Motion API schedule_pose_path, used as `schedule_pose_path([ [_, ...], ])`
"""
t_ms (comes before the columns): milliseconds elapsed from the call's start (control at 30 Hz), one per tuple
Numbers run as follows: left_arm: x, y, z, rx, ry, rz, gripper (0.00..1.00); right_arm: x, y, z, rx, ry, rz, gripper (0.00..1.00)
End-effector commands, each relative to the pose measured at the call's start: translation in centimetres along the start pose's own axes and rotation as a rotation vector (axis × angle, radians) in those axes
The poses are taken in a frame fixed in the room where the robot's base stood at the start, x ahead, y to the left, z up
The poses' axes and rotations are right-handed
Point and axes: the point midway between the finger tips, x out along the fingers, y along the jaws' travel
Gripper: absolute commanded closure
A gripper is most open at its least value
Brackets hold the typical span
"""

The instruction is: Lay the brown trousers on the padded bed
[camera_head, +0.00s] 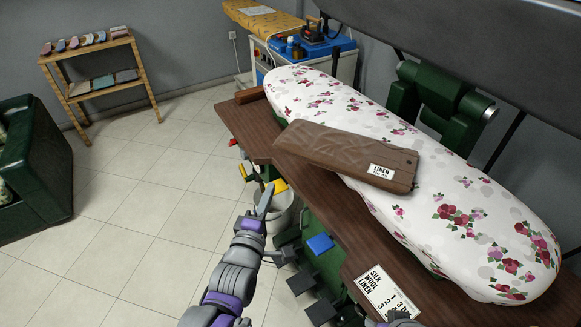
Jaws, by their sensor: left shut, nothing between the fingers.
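The brown trousers (340,152) are folded into a flat, stiff-looking strip with a white "LINEN" label at the right end. They lie across the near side of the padded bed (480,232), which has a white cover with red and pink flowers. Their left end reaches past the bed's near edge, over the brown board. My left gripper (265,198) is shut and empty, in front of the board's near edge, apart from the trousers. My right gripper is not clearly seen; only a small grey piece shows at the bottom edge.
The brown wooden board (243,122) runs along the bed's near side. A white card (387,293) lists silk, wool and linen. A green machine column (435,98) stands behind the bed. Tiled floor is clear at left.

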Motion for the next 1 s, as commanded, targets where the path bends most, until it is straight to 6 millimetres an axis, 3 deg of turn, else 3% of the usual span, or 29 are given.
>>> schedule_pose_path([
  [333, 7.8, -0.1, 0.0, 0.003, 0.0, -0.002, 1.0, 0.0, 0.0, 0.0, 0.0, 0.0, 0.0, 0.44],
  [700, 9.9, -0.1, 2.4, 0.002, -0.001, -0.002, 1.0, 0.1, 0.0, 0.1, 0.0, 0.0, 0.0, 0.44],
  [1000, 10.3, -0.1, 2.8, 0.003, 0.0, -0.003, 1.0, 0.1, 0.0, 0.1, 0.0, 0.0, 0.0, 0.44],
])
